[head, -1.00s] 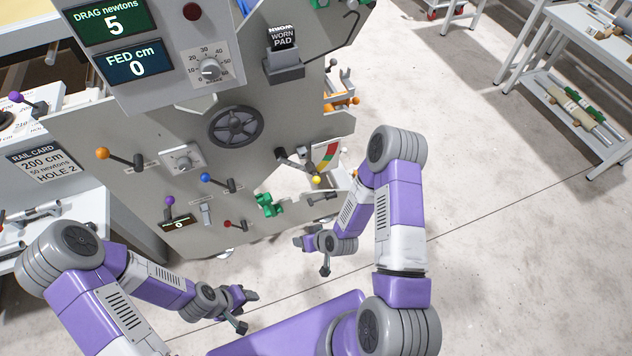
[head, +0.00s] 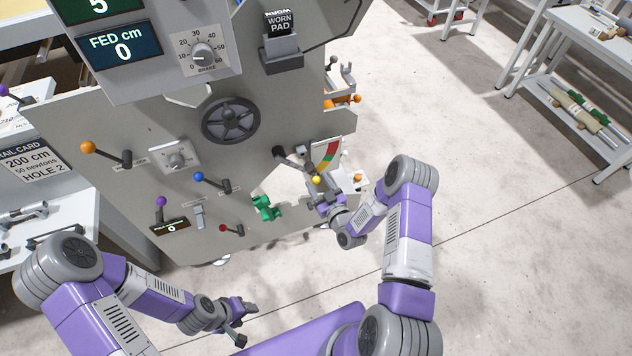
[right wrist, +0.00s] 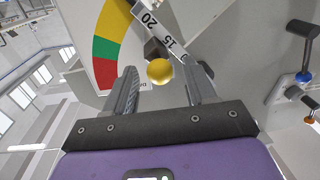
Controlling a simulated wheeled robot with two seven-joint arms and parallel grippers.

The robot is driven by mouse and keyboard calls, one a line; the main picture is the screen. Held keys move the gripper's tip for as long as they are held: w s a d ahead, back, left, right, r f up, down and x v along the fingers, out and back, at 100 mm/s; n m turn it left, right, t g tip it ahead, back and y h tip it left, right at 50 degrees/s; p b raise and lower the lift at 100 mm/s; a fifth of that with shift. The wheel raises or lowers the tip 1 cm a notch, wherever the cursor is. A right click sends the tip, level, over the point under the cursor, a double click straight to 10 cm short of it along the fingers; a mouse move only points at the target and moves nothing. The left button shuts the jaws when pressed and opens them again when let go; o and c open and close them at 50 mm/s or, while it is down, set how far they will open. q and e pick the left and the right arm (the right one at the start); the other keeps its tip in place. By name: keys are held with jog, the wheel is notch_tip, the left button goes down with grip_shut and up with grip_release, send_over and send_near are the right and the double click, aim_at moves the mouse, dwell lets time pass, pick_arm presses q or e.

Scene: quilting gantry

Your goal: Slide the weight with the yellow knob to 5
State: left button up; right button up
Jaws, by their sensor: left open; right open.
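The yellow knob (head: 316,180) is at the right edge of the grey machine panel, below a red, yellow and green gauge (head: 329,154). In the right wrist view the yellow knob (right wrist: 160,71) shows in front of a small dark weight (right wrist: 154,48), beside a white scale strip (right wrist: 166,30) marked 20 and 15. The weight looks close to 15; its exact reading is unclear. My right gripper (right wrist: 166,82) is open, with the knob between its fingertips in the picture; contact is not visible. My left gripper (head: 246,322) is open and empty, low in front of the panel.
The panel also carries a handwheel (head: 231,121), an orange-knobbed lever (head: 89,148), a blue-knobbed lever (head: 199,177), a purple-knobbed lever (head: 161,201) and a green part (head: 265,208). The floor to the right is open, with a shelf table (head: 570,60) beyond.

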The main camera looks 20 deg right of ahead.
jog(key=shift+w+a, duration=0.1)
jog(key=shift+w, duration=0.95)
jog(key=shift+c, duration=0.3)
grip_shut()
